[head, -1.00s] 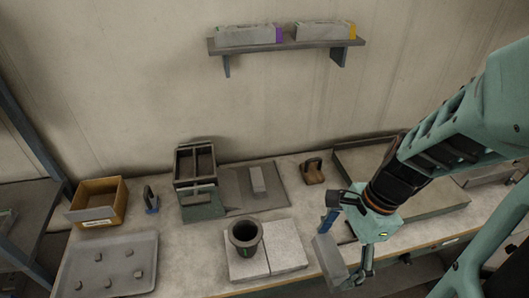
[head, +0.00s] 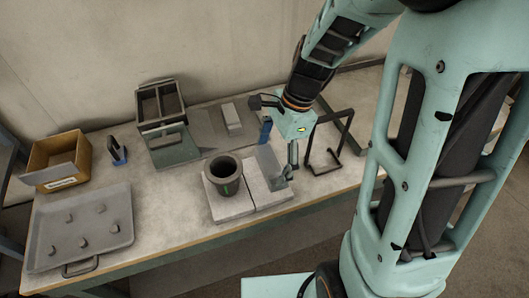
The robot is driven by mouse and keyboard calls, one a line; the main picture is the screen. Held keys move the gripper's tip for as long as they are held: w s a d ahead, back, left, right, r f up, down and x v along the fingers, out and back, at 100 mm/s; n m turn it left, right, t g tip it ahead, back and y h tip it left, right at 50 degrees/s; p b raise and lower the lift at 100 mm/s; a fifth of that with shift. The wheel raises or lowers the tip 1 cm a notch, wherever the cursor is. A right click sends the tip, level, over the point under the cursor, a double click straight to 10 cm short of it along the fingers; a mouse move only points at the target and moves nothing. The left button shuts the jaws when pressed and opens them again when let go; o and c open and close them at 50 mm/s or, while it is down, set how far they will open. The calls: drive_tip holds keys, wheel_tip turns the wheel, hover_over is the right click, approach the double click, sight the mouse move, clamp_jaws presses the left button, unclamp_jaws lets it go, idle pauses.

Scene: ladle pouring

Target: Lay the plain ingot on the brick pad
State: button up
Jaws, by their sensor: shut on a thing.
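The brick pad (head: 262,199) is a pair of pale slabs side by side near the table's front edge. A dark crucible (head: 225,182) stands upright on the left slab. My gripper (head: 279,152) is shut on a plain grey ingot (head: 268,162), which is tilted, long side steep. The ingot is at the right slab, at its back right part. I cannot tell whether its lower end touches the slab. My gripper hides part of the ingot.
A second, paler bar (head: 231,115) lies on a dark plate behind the pad. A metal frame stand (head: 162,113), a cardboard box (head: 62,162) and a tray with several small lumps (head: 112,229) stand to the left. A dark wire frame (head: 326,160) is to the right.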

sight(266, 166)
drive_tip(key=shift+w+a+f+b, duration=0.25)
drive_tip(key=shift+w+f, duration=0.05)
drive_tip(key=shift+f, duration=0.2)
drive_tip(key=shift+w+a+f+b, duration=0.25)
drive_tip(key=shift+w+f, duration=0.05)
drive_tip(key=shift+f, duration=0.15)
drive_tip(key=b+x, duration=0.3)
drive_tip(key=shift+w+d+f, duration=0.2)
drive_tip(key=shift+w+f, duration=0.1)
drive_tip(key=shift+f, duration=0.15)
drive_tip(key=o, duration=1.6)
drive_tip(key=p+v, duration=0.1)
drive_tip(key=v, duration=1.1)
